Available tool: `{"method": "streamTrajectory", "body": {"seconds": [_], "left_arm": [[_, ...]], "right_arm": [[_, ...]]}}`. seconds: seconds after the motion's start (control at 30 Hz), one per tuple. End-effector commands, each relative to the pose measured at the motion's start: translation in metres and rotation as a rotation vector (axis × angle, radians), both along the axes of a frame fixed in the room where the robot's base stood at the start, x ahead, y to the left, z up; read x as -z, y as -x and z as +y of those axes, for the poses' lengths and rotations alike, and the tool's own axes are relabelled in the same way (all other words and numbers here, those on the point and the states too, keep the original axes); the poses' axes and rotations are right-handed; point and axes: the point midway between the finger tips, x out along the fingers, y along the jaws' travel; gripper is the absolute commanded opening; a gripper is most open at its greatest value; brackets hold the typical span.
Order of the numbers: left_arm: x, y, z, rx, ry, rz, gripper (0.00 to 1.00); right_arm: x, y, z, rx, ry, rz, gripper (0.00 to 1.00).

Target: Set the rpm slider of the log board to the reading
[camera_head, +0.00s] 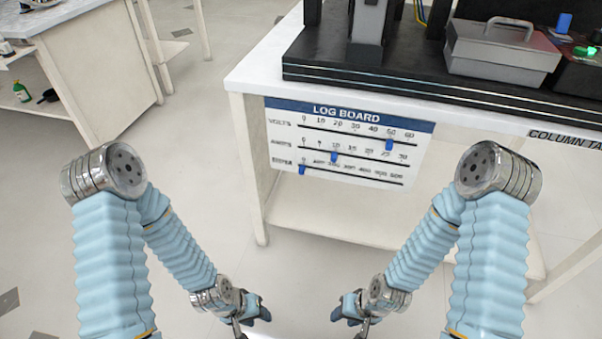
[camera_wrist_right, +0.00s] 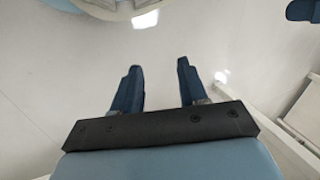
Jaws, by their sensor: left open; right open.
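The white log board (camera_head: 410,172) with a blue header hangs on the front of the table. It has three scale lines with blue sliders. The top volts slider (camera_head: 389,144) sits near 50, and the amps slider (camera_head: 334,156) near 10. The bottom row's label is blurred; its slider (camera_head: 302,170) sits at the left end, at 0. My left gripper (camera_head: 262,314) and right gripper (camera_head: 338,314) are low in front of the board, apart from it. The right wrist view shows the right gripper's fingers (camera_wrist_right: 158,66) spread with nothing between them. No rpm reading is legible.
The table (camera_head: 262,78) carries a black stepped base (camera_head: 330,72), a grey metal box (camera_head: 500,55) with a handle, and a device with a green light (camera_head: 580,51). A column label (camera_head: 565,139) is on the table's edge. Another bench (camera_head: 85,45) stands left. Floor between is clear.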

Motion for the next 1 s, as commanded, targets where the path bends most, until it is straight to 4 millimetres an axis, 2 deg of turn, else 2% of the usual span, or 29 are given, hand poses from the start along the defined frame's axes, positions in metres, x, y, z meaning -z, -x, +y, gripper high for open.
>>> {"method": "streamTrajectory", "body": {"seconds": [0.07,0.17,0.27,0.3,0.37,0.43,0.5,0.57,0.6,0.67,0.8,0.9,1.0], "left_arm": [[0.003,0.0,0.0,0.0,0.0,0.0,0.43],[0.013,0.0,0.0,-0.001,0.0,-0.001,0.43],[0.03,-0.001,0.001,-0.002,0.0,0.0,0.43],[0.038,-0.001,0.001,-0.004,-0.001,-0.001,0.43],[0.05,-0.001,0.002,-0.004,-0.001,0.0,0.43],[0.063,-0.002,0.003,-0.007,-0.001,-0.001,0.43],[0.075,-0.002,0.003,-0.008,-0.002,-0.001,0.43],[0.086,-0.003,0.004,-0.009,-0.002,-0.002,0.43],[0.093,-0.003,0.004,-0.009,-0.002,-0.002,0.43],[0.103,-0.003,0.005,-0.01,-0.002,-0.001,0.43],[0.121,-0.004,0.006,-0.012,-0.003,-0.001,0.43],[0.128,-0.004,0.006,-0.014,-0.003,-0.002,0.43],[0.131,-0.004,0.006,-0.015,-0.003,-0.002,0.43]], "right_arm": [[0.003,-0.003,0.0,-0.003,0.012,-0.01,0.43],[0.013,-0.019,0.0,-0.009,0.071,-0.058,0.43],[0.025,-0.052,0.001,-0.014,0.186,-0.169,0.43],[0.026,-0.069,0.002,-0.013,0.242,-0.232,0.43],[0.023,-0.098,0.006,-0.008,0.329,-0.344,0.43],[0.01,-0.131,0.014,0.004,0.418,-0.487,0.43],[-0.013,-0.161,0.029,0.024,0.494,-0.642,0.43],[-0.038,-0.181,0.045,0.051,0.546,-0.78,0.43],[-0.058,-0.192,0.057,0.072,0.574,-0.873,0.43],[-0.09,-0.201,0.077,0.112,0.604,-1.008,0.43],[-0.161,-0.198,0.121,0.225,0.623,-1.263,0.43],[-0.198,-0.185,0.141,0.295,0.613,-1.375,0.43],[-0.219,-0.175,0.151,0.341,0.603,-1.433,0.43]]}}
